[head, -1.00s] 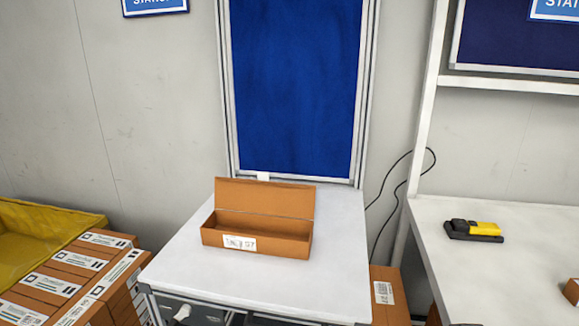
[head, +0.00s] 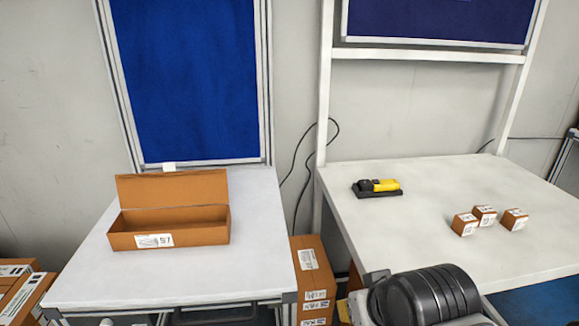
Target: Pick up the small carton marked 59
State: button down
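Three small brown cartons with white labels stand close together on the right table. One is at the front left (head: 464,225), one is just behind it (head: 484,215), and one is to the right (head: 515,219). The numbers on their labels are too small to read, so I cannot tell which is marked 59. Part of my arm shows at the bottom right, but my gripper is not in view.
An open, long brown box (head: 168,240) with its lid up stands on the left white table (head: 255,270). A yellow and black scanner (head: 378,187) lies on the right table (head: 370,235). Stacked cartons (head: 312,275) stand between the tables. The right table's middle is clear.

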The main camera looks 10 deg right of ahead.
aim_at(514, 219)
jog(key=k+j+z, duration=0.1)
jog(key=z, duration=1.5)
jog(key=i+l+u, duration=0.45)
jog(key=l, duration=0.15)
jog(key=i+l+u, duration=0.1)
jog(key=l+u, duration=0.15)
jog(key=i+l+u, duration=0.25)
jog(key=l, duration=0.2)
jog(key=l+u, duration=0.45)
jog(key=l, duration=0.3)
